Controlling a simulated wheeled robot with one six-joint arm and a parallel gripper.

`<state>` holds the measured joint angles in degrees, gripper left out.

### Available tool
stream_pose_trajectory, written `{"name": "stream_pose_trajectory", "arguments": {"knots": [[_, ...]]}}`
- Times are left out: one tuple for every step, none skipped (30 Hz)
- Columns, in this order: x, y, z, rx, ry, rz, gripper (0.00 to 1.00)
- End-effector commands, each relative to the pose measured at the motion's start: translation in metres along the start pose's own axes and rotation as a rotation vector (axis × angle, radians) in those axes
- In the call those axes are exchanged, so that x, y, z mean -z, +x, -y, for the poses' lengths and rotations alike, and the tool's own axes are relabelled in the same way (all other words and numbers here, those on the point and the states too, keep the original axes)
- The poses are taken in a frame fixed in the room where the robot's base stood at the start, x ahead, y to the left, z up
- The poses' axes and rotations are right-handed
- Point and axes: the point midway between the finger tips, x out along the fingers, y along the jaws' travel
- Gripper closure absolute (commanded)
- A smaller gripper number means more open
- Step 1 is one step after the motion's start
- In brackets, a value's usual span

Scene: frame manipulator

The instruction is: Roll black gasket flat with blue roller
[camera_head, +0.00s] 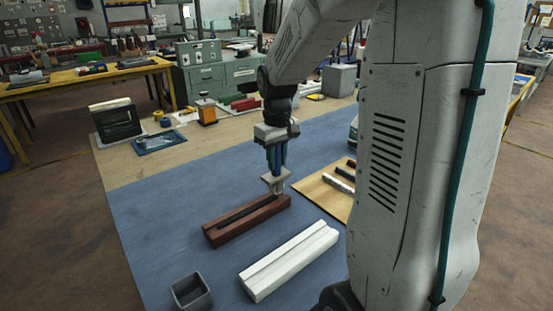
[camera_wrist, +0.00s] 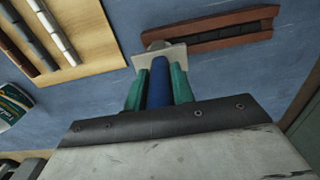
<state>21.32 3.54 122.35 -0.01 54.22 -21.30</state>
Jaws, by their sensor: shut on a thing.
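My gripper (camera_head: 276,158) is shut on the blue handle of the roller (camera_wrist: 158,88), between its green fingers in the wrist view. The roller's pale head (camera_head: 274,183) points down at the far right end of the red-brown frame (camera_head: 225,237). It looks close to the frame top; I cannot tell whether it touches. The black gasket (camera_head: 248,213) lies as a dark strip along the frame's groove. In the wrist view the gasket (camera_wrist: 215,36) appears as dark segments, and the roller head covers the frame's near-left end.
A white grooved frame (camera_head: 290,262) lies in front on the blue mat (camera_head: 155,215), with an open grey box (camera_head: 190,292) to its left. A wooden board (camera_head: 320,195) with dark and white strips lies right of the gripper. The mat's left side is clear.

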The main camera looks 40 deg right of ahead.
Motion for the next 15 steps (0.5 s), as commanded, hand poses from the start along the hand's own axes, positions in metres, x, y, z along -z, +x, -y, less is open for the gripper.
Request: {"name": "stream_pose_trajectory", "arguments": {"knots": [[0.000, -0.004, 0.000, -0.001, 0.000, -0.002, 1.00], [0.001, -0.007, 0.000, -0.001, 0.000, -0.003, 1.00], [0.001, -0.012, 0.000, -0.002, 0.000, -0.004, 1.00], [0.001, -0.016, 0.000, -0.002, 0.000, -0.005, 1.00], [0.001, -0.020, 0.000, -0.002, 0.000, -0.004, 1.00], [0.001, -0.025, 0.000, -0.002, 0.000, -0.005, 1.00], [0.001, -0.028, 0.000, -0.002, 0.000, -0.005, 1.00], [0.001, -0.032, 0.000, -0.001, 0.000, -0.003, 1.00], [0.001, -0.036, 0.000, -0.002, 0.000, -0.004, 1.00], [0.001, -0.040, 0.000, -0.002, 0.000, -0.005, 1.00], [0.001, -0.044, 0.000, -0.002, 0.000, -0.004, 1.00], [0.001, -0.048, 0.000, -0.002, 0.000, -0.004, 1.00], [0.001, -0.051, 0.000, -0.002, 0.000, -0.004, 1.00], [0.001, -0.053, 0.000, -0.001, 0.000, -0.003, 1.00], [0.000, -0.056, 0.000, -0.001, 0.000, -0.002, 1.00]]}}
